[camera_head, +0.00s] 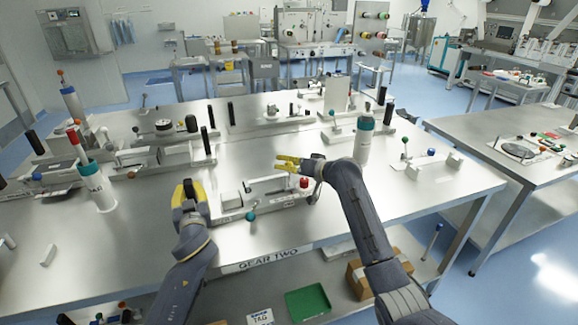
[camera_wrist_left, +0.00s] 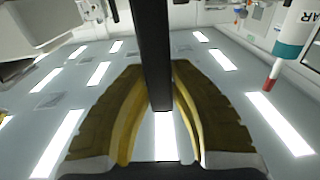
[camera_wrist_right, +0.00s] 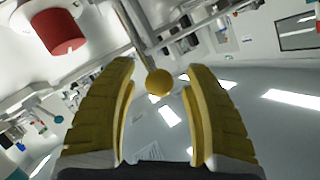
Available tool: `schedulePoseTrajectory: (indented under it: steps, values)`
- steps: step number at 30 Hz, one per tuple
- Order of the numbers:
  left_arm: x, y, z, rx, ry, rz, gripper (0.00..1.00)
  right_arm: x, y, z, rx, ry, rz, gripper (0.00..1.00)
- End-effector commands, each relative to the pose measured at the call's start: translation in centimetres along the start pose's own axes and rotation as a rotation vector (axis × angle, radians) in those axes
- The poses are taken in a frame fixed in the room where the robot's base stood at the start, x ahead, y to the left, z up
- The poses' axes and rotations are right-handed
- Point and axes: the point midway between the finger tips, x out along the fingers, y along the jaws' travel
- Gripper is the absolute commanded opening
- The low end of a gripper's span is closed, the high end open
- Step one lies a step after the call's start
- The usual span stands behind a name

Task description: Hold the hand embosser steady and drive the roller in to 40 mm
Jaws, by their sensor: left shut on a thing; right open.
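The hand embosser appears to be the low metal device (camera_head: 255,203) at the front middle of the table, with a red knob (camera_head: 304,182) at its right end and a teal ball (camera_head: 250,216) at its front. My left gripper (camera_head: 186,192) is shut on a black upright bar (camera_wrist_left: 152,55) at its left end. My right gripper (camera_head: 288,163) is open above the right end. A yellow ball on a thin rod (camera_wrist_right: 158,82) shows between its fingers, apparently untouched; the red knob (camera_wrist_right: 58,32) is beside it. I cannot tell which part is the roller.
A white-and-teal bottle (camera_head: 364,143) stands right of my right gripper, and another (camera_head: 97,188) stands at the left. Several similar metal devices sit further back. The table front edge reads "GEAR TWO" (camera_head: 268,259).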

Motion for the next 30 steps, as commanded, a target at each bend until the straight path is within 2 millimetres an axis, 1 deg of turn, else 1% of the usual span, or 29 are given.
schedulePoseTrajectory:
  steps: [1, 2, 12, 15, 24, 26, 30]
  values:
    - [-0.2, 0.2, 1.2, 0.005, -0.023, 0.003, 0.00, 0.0, 0.0, 0.0, 0.000, 0.000, 0.000, 0.50]
    - [-0.2, 0.2, 1.2, 0.005, -0.023, 0.003, 0.00, 0.0, 0.0, 0.0, 0.000, 0.000, 0.000, 0.50]
    - [-0.2, 0.2, 1.2, 0.005, -0.023, 0.003, 0.00, 0.0, 0.0, 0.0, 0.000, 0.000, -0.001, 0.10]
    - [-0.2, 0.2, 1.2, 0.005, -0.023, 0.003, 0.00, 0.0, -0.1, 0.0, 0.000, 0.000, -0.002, 0.00]
    - [-0.2, 0.2, 1.2, 0.005, -0.023, 0.004, 0.00, 0.1, -0.4, 0.0, 0.001, 0.001, -0.005, 0.00]
    - [-0.2, 0.2, 1.2, 0.005, -0.023, 0.004, 0.00, 0.3, -0.8, 0.2, 0.001, 0.000, -0.006, 0.00]
    - [-0.2, 0.2, 1.2, 0.005, -0.023, 0.004, 0.00, 1.1, -2.6, 1.1, 0.001, 0.001, -0.008, 0.00]
